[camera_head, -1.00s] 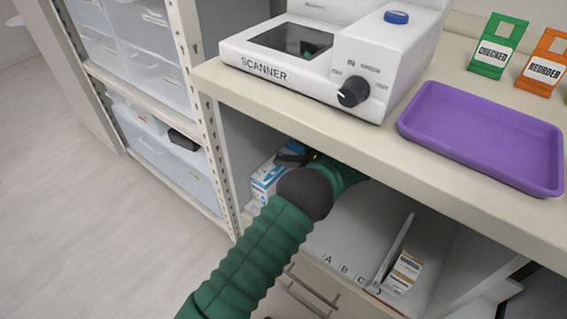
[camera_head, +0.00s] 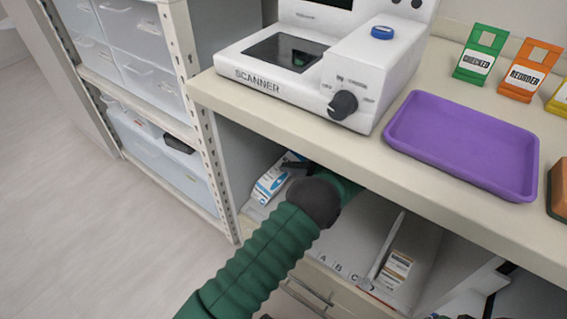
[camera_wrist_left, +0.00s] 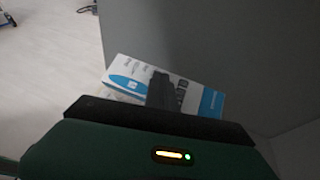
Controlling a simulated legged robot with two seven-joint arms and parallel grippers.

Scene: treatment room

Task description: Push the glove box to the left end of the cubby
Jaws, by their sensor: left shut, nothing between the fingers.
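The glove box (camera_head: 268,184), white with blue print, lies in the cubby (camera_head: 340,240) under the counter, near its left wall. It sits tilted in the head view, and my gripper hides part of it. In the left wrist view the glove box (camera_wrist_left: 205,98) lies just beyond the fingers, close to a grey wall. My left gripper (camera_head: 297,164) reaches into the cubby from the right of the box. Its shut fingers (camera_wrist_left: 161,88) overlap the box in the wrist view; whether they touch it I cannot tell. My right gripper is not in view.
A divider (camera_head: 388,246) and a small orange-white box (camera_head: 395,268) stand right of the letters A, B, C on the cubby floor. The scanner (camera_head: 320,70) and purple tray (camera_head: 465,145) are on the counter above. A shelf with clear drawers (camera_head: 150,60) stands left.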

